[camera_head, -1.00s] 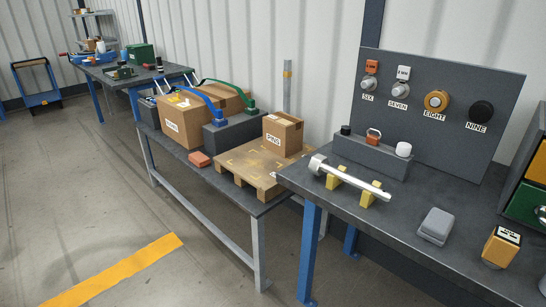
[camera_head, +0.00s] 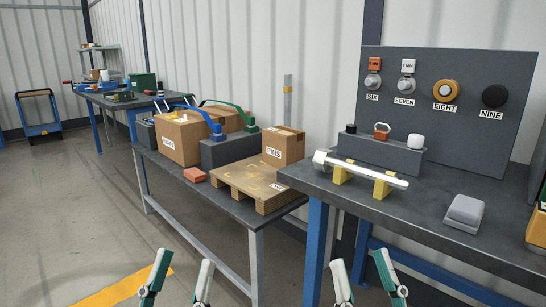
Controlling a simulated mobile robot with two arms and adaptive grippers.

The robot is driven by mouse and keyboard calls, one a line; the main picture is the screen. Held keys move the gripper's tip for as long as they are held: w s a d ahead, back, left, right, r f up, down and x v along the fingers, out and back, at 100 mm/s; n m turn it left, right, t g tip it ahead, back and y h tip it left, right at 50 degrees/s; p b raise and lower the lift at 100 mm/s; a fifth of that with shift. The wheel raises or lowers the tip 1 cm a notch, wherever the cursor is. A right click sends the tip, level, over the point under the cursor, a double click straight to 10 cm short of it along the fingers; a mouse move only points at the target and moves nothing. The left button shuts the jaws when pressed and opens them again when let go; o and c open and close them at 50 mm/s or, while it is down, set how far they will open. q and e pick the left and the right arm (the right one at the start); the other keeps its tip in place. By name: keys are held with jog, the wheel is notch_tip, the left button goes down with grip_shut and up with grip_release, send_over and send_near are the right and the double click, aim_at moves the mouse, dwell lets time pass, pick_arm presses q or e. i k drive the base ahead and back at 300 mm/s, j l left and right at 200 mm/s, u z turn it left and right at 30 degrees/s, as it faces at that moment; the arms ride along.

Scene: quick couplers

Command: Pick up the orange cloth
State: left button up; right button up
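A small orange-red block-shaped item (camera_head: 194,174), the only thing here that looks like the orange cloth, lies on the near edge of the middle table, in front of the cardboard boxes. I cannot tell its material from here. My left gripper (camera_head: 183,263) is at the bottom of the view, fingers spread and empty, well short of the item. My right gripper (camera_head: 360,264) is at the bottom, right of centre, also open and empty, in front of the right-hand table.
Next to the orange item stand a cardboard box (camera_head: 180,140), a dark grey box (camera_head: 230,150) and a small wooden pallet (camera_head: 262,195) with a PINS box (camera_head: 283,146). The right table holds a metal bar (camera_head: 365,173) on yellow supports and a grey box (camera_head: 464,211). The floor at left is open.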

aim_at(196, 175)
jog(key=i+j+u, duration=1.1)
jog(key=i, duration=0.2)
jog(key=i+j, duration=0.1)
jog(key=i, duration=1.6)
jog(key=i+z, duration=0.35)
jog(key=z, duration=0.15)
jog(key=i+j+z, duration=0.1)
jog(key=i+z, duration=0.25)
jog(key=z, duration=0.15)
jog(key=i+j+z, duration=0.25)
jog(key=z, duration=0.25)
jog(key=i+j+z, duration=0.1)
jog(key=z, duration=0.2)
jog(key=i+j+z, duration=0.3)
jog(key=l+z, duration=0.5)
jog(key=l, duration=0.35)
